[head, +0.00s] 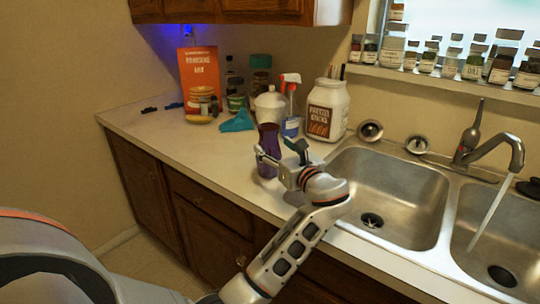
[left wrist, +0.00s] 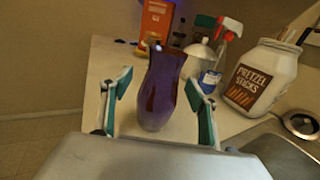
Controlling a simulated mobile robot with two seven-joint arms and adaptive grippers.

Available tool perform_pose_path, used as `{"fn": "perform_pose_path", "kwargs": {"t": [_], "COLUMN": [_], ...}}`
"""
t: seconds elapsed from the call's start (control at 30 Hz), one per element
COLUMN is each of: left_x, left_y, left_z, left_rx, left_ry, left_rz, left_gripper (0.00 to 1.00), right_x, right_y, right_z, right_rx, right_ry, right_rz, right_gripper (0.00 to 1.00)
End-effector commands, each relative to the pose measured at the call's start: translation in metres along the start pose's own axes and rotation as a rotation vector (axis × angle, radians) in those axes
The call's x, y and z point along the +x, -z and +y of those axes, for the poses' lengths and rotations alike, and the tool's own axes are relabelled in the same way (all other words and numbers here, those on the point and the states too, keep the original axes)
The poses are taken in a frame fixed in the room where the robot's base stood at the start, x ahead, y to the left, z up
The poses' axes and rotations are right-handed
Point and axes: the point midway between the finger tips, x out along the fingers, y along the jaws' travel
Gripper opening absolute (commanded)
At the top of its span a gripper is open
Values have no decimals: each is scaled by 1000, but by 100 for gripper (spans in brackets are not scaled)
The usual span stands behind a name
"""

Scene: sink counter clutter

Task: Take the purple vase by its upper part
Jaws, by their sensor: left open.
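The purple vase (head: 268,138) stands upright on the counter, near its front edge and left of the sink. In the left wrist view the vase (left wrist: 160,88) is in the middle, between the two fingers and a little beyond them. My left gripper (head: 277,152) is open, close to the vase on its near side. In the left wrist view the fingers of my left gripper (left wrist: 160,92) are spread wide with a gap on each side of the vase. The vase's lower part is partly hidden by the gripper in the head view. My right gripper is not in view.
A pretzel sticks jar (head: 327,110), a red-topped spray bottle (head: 290,105), a white lidded container (head: 269,105) and a teal item (head: 237,122) stand behind the vase. The double sink (head: 385,190) lies to the right. The counter (head: 190,145) left of the vase is clear.

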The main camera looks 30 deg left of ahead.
Motion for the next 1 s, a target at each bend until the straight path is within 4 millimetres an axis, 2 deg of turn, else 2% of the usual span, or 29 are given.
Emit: {"fn": "perform_pose_path", "kwargs": {"t": [0.17,0.4,0.67,0.77,0.9,1.0], "left_x": [15,48,53,53,53,53], "left_y": [0,0,0,0,0,-1], "left_z": [-2,-5,-5,-5,-5,-5], "left_rx": [0,0,-1,-1,-1,-2], "left_ry": [-1,0,2,1,1,1], "left_rz": [0,0,2,2,2,0], "left_gripper": [60,60,60,36,0,0], "right_x": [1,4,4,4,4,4], "right_y": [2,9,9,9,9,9], "right_z": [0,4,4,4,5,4], "right_rx": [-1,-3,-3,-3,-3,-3], "right_ry": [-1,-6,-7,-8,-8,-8], "right_rz": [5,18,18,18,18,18], "right_gripper": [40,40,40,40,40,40]}}
